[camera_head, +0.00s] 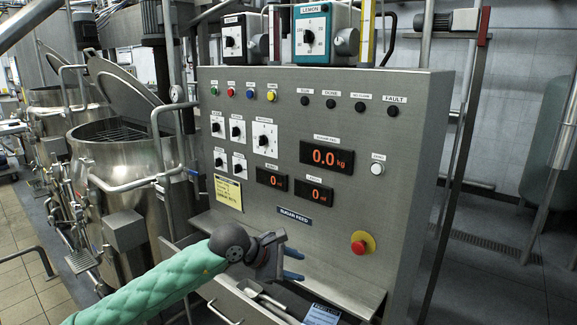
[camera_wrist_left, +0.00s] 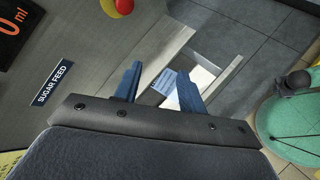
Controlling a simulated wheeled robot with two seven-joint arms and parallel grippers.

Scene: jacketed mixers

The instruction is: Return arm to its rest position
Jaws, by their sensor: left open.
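My left gripper (camera_head: 291,265) comes in from the lower left on a green quilted arm (camera_head: 150,290). It is in front of the lower part of the grey control panel (camera_head: 330,225), below the "SUGAR FEED" label (camera_head: 294,217). In the left wrist view its two blue fingers (camera_wrist_left: 158,88) are apart with nothing between them. My right gripper is not seen in either view.
The panel carries knobs, coloured buttons, displays and a red emergency stop (camera_head: 362,243). A metal scoop (camera_head: 262,294) lies below the gripper. A steel mixer (camera_head: 120,180) with its lid raised stands left. Open floor (camera_head: 480,285) lies to the right.

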